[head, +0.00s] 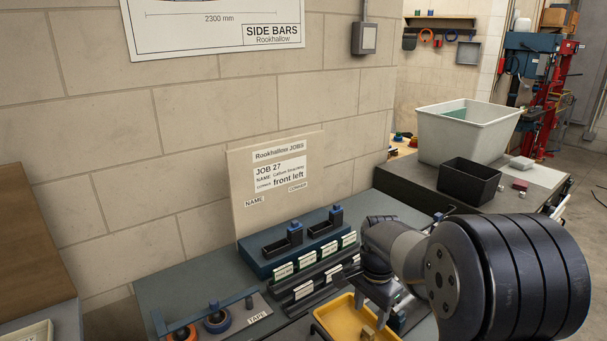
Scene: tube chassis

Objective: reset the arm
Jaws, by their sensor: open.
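My arm reaches in from the right of the head view, its large dark joint in the foreground. My gripper (372,318) hangs at the lower middle, pointing down over the yellow tray (333,318). Its jaws are open as far as they show. A small tan piece shows by the fingertips; I cannot tell whether it lies in the tray or belongs to the gripper. My wrist and arm hide part of the bench and the right end of the dark rack.
A dark rack (262,268) with labelled slots stands behind the tray, before a job board (240,200) against the block wall. A tape holder (235,318) is at left. A black bin (470,182) and a pale crate (465,135) stand on the right bench.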

